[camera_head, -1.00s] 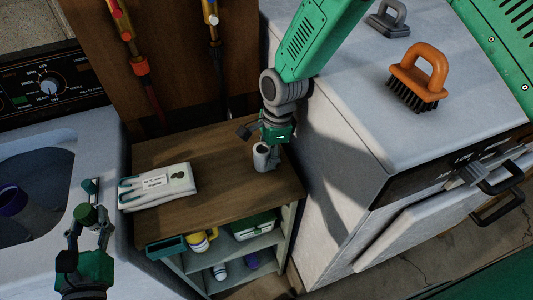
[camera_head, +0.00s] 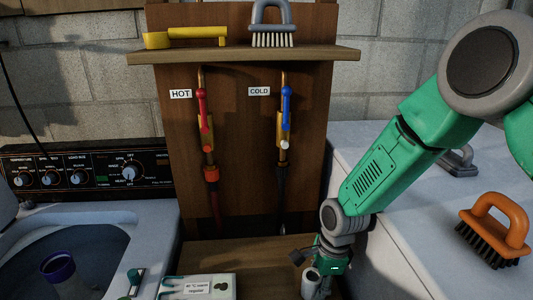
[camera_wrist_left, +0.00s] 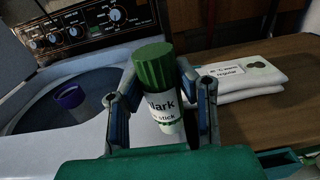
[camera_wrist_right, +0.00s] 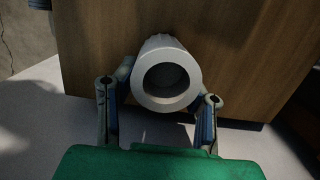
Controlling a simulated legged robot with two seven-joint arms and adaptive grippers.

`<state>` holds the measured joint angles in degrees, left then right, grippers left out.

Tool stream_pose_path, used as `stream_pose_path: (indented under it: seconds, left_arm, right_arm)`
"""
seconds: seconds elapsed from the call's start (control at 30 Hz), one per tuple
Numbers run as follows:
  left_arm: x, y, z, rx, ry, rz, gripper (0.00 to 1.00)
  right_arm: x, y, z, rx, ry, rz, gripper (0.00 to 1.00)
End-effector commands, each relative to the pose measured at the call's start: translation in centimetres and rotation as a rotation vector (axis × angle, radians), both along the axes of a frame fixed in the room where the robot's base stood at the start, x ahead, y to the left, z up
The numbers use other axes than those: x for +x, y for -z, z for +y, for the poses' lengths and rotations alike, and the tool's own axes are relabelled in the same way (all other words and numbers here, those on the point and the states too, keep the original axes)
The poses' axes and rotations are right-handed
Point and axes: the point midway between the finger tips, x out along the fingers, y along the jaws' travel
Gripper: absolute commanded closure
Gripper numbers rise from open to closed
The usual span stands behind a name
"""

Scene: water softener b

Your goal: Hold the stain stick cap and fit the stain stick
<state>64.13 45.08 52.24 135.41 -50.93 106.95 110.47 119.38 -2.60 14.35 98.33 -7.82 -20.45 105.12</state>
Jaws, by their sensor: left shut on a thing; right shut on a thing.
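The stain stick (camera_wrist_left: 163,112) is a white, labelled tube with a ribbed green top (camera_wrist_left: 153,65). My left gripper (camera_wrist_left: 155,98) is shut on it and holds it upright. In the head view only a little of this gripper shows, at the bottom edge. My right gripper (camera_wrist_right: 165,88) is shut on a white hollow cylinder, the stain stick cap (camera_wrist_right: 167,80), whose round opening faces the right wrist camera. In the head view the cap (camera_head: 311,282) shows low, above the wooden top. The stick and the cap are well apart.
A folded, labelled white cloth pack (camera_head: 196,287) lies on the wooden top (camera_head: 255,255) between the grippers. The washer (camera_head: 150,220) with a purple cup (camera_head: 60,268) is on the left. An orange brush (camera_head: 494,228) sits on the white appliance (camera_head: 405,240) at right.

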Motion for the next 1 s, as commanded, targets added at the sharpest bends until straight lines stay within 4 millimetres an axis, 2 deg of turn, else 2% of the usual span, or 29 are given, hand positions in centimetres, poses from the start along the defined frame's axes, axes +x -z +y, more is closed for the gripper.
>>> stream_pose_path:
  seconds: [0.13, 0.17, 0.2, 0.23, 0.5, 0.63, 0.77, 1.0]
  left_arm:
    - [0.0, 0.0, 0.0, 0.000, 0.000, 0.000, 1.00]
    - [0.0, 0.0, 0.0, 0.000, 0.000, 0.000, 1.00]
    - [0.0, 0.0, 0.0, 0.000, 0.000, 0.000, 1.00]
    - [0.0, 0.0, 0.0, 0.000, 0.000, 0.000, 1.00]
    - [0.0, 0.0, 0.0, 0.000, 0.000, 0.000, 1.00]
    - [0.0, 0.0, 0.0, 0.000, 0.000, 0.000, 1.00]
    - [0.0, 0.0, 0.0, 0.000, 0.000, -0.001, 1.00]
    - [0.0, 0.0, 0.0, 0.000, 0.000, 0.000, 1.00]
  right_arm:
    - [-0.1, 0.0, 0.0, 0.000, 0.000, 0.001, 1.00]
    - [-0.1, 0.0, 0.0, 0.000, 0.000, 0.001, 0.55]
    - [-0.1, 0.0, 0.0, 0.000, 0.000, 0.001, 0.41]
    - [0.0, 0.0, 0.0, 0.000, 0.000, 0.001, 0.38]
    - [0.0, 0.0, 0.0, 0.000, 0.000, 0.000, 0.38]
    - [0.1, -0.7, -0.1, 0.000, 0.000, -0.002, 0.38]
    - [0.1, -2.8, -0.4, 0.000, 0.001, -0.004, 0.38]
    - [0.2, -7.9, -1.1, -0.001, 0.002, -0.004, 0.38]
